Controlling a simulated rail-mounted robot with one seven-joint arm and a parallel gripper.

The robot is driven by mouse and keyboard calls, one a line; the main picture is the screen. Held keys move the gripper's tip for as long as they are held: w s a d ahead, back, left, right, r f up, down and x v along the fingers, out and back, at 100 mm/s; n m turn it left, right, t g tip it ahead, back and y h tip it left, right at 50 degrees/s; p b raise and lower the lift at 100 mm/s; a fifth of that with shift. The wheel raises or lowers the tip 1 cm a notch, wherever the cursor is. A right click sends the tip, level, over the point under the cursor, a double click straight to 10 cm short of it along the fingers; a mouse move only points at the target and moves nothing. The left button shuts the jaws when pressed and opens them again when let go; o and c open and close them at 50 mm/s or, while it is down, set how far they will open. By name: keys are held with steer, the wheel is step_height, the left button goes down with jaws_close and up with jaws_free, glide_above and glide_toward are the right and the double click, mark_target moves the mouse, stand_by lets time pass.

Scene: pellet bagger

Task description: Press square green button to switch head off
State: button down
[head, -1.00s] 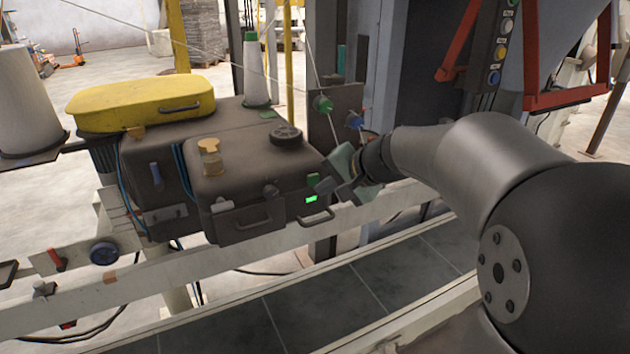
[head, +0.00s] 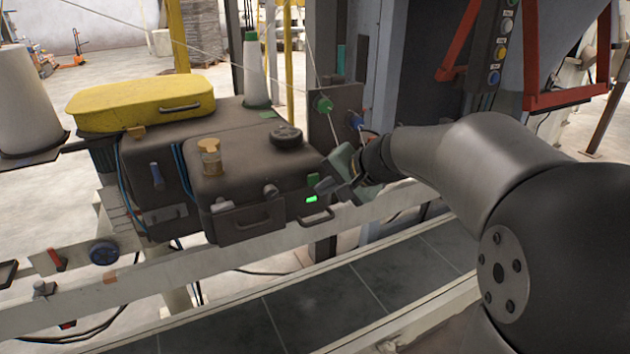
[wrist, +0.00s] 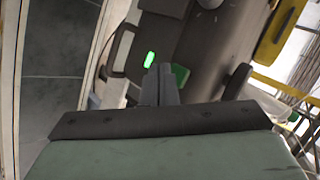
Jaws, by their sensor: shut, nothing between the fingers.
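The square green button (head: 313,180) is on the right end of the dark sewing-head housing (head: 240,180). A small bright green lit indicator (head: 311,199) glows just below it. My gripper (head: 321,187) is shut and empty, with its fingertips close beside the button at its right. In the wrist view the shut fingers (wrist: 160,72) point at the housing, between the lit indicator (wrist: 150,59) and the green button (wrist: 180,76). The fingers partly cover the button there. I cannot tell whether the fingertips touch it.
A black handle (head: 317,217) sticks out below the indicator, and a black round knob (head: 286,135) sits on top of the housing. A yellow cover (head: 145,103) lies at the back left. A pale rail (head: 180,280) runs along the front, above the dark conveyor (head: 330,300).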

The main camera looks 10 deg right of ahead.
stand_by(0.4)
steer(key=shift+w+a, duration=0.1)
steer(key=shift+w, duration=0.35)
steer(key=shift+w+a, duration=0.15)
steer(key=shift+w, duration=0.3)
stand_by(0.6)
steer(key=shift+s+b, duration=0.15)
steer(key=shift+b, duration=0.2)
steer(key=shift+s+d+b, duration=0.3)
steer(key=shift+s+b, duration=0.05)
steer(key=shift+s, duration=0.45)
steer(key=s, duration=0.2)
steer(key=s+d+b, duration=0.1)
steer(key=s+b, duration=0.1)
steer(key=s, duration=0.1)
steer(key=shift+s+d, duration=0.25)
steer(key=shift+s, duration=0.1)
